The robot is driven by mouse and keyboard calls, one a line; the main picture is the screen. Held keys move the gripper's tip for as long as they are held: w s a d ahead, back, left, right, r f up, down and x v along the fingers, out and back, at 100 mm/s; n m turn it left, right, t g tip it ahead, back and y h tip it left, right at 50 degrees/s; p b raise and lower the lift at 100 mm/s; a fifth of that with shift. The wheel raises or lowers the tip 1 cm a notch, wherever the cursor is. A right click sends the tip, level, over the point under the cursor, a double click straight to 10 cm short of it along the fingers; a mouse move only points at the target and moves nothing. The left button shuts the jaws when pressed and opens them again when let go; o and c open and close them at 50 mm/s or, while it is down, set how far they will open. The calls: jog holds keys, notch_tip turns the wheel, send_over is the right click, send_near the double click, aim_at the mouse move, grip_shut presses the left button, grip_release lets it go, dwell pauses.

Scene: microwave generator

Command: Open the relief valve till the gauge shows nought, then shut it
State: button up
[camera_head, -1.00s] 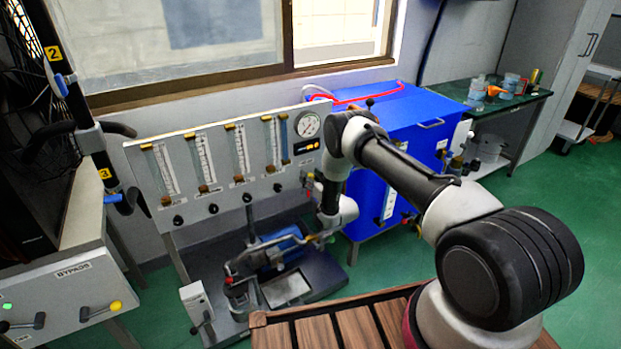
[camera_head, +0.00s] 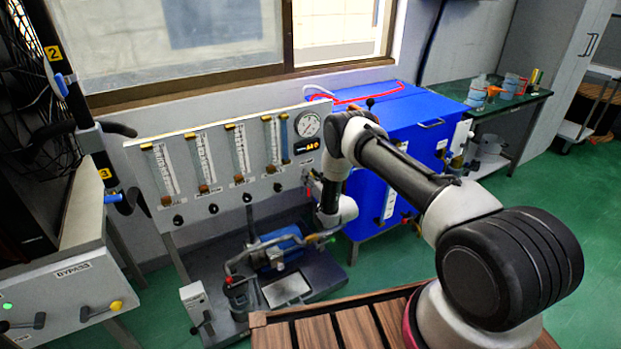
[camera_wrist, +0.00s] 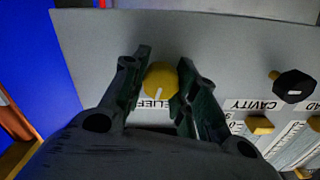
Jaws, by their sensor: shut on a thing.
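The relief valve is a round yellow knob (camera_wrist: 161,80) on the grey panel, above a partly hidden label ending in "LIEF". A pale mark shows on its lower part. My gripper (camera_wrist: 164,72) is shut on the knob, one dark finger on each side. In the head view, my gripper (camera_head: 313,183) is at the panel's right end, and my arm hides most of it. The round white gauge (camera_head: 308,124) sits at the panel's top right; its needle is too small to read. A small dark display with orange digits (camera_head: 306,146) is just below it, also unreadable.
Several flowmeter tubes (camera_head: 205,158) with black knobs below line the panel (camera_head: 225,190). A dark CAVITY knob (camera_wrist: 293,86) is right of my gripper in the wrist view. A blue cabinet (camera_head: 385,115) stands right of the panel, and a pump (camera_head: 275,250) below it.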

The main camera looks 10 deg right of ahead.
jog(key=m, duration=0.4)
jog(key=shift+d, duration=0.1)
jog(key=m, duration=0.3)
jog(key=shift+m, duration=0.4)
jog(key=m, duration=0.3)
jog(key=shift+f, duration=0.1)
jog(key=shift+d+m, duration=0.1)
jog(key=shift+m, duration=2)
jog(key=o, duration=1)
jog(key=shift+f, duration=0.1)
jog(key=v, duration=1.2)
